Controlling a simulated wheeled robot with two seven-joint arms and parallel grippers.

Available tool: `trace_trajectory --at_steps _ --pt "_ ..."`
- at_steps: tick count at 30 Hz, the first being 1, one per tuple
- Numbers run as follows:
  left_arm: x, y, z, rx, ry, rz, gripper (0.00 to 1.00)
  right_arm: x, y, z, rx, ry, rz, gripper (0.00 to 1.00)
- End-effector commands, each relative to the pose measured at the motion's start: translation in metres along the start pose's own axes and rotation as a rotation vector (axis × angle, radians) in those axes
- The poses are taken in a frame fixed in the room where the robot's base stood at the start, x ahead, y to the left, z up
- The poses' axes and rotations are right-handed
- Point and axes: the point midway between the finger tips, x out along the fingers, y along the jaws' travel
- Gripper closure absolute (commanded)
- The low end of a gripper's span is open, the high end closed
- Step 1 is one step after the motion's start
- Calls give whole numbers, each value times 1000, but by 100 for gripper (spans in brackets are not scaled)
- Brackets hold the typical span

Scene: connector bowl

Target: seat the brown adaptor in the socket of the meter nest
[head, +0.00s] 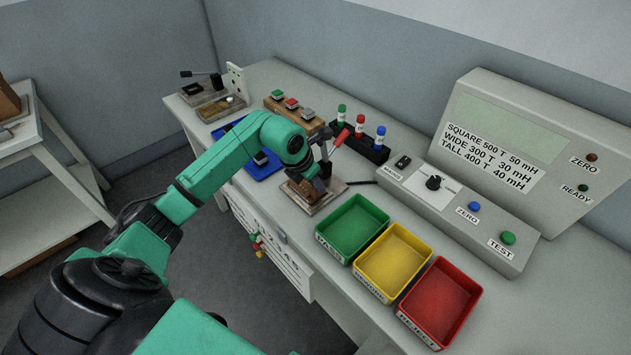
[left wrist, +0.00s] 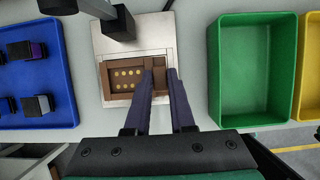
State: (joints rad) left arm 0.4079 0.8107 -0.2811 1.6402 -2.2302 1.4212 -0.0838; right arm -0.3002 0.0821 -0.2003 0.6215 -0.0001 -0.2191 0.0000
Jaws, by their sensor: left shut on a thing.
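The meter nest (head: 334,190) is a pale metal plate on the bench, left of the green bin. In the left wrist view the nest plate (left wrist: 132,40) carries a brown-framed socket with rows of gold contacts (left wrist: 127,78) showing at its left. My left gripper (head: 318,182) points down over the nest. Its two dark fingers (left wrist: 160,74) are shut on the brown adaptor (left wrist: 159,79), which is over the right part of the socket. The fingers cover much of it, and I cannot tell whether it is fully down. My right gripper is not in view.
A clamp with a red handle (head: 340,139) stands at the nest's back edge, close to my gripper. A blue tray (left wrist: 62,100) with several small parts lies left. Green (head: 352,228), yellow (head: 394,262) and red (head: 441,302) bins stand right. The meter (head: 545,140) is behind.

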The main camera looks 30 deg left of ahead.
Motion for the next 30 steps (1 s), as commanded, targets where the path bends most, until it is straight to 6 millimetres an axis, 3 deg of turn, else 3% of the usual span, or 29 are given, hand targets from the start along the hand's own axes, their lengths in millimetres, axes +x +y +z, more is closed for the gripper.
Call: trace_trajectory --at_steps 2,3,4,5,17,27,30 --pt "2 0 0 0 -1 1 100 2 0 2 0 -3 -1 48" --pt "1 0 0 0 0 0 63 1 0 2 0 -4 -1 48" --pt "0 0 0 0 0 0 51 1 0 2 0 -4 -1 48" --pt "0 0 0 0 0 0 48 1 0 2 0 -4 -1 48" --pt "-10 1 1 2 -3 1 48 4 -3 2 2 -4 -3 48" --pt "-95 1 0 2 -3 5 48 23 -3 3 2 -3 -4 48" --pt "-112 0 0 1 -2 2 48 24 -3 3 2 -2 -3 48"
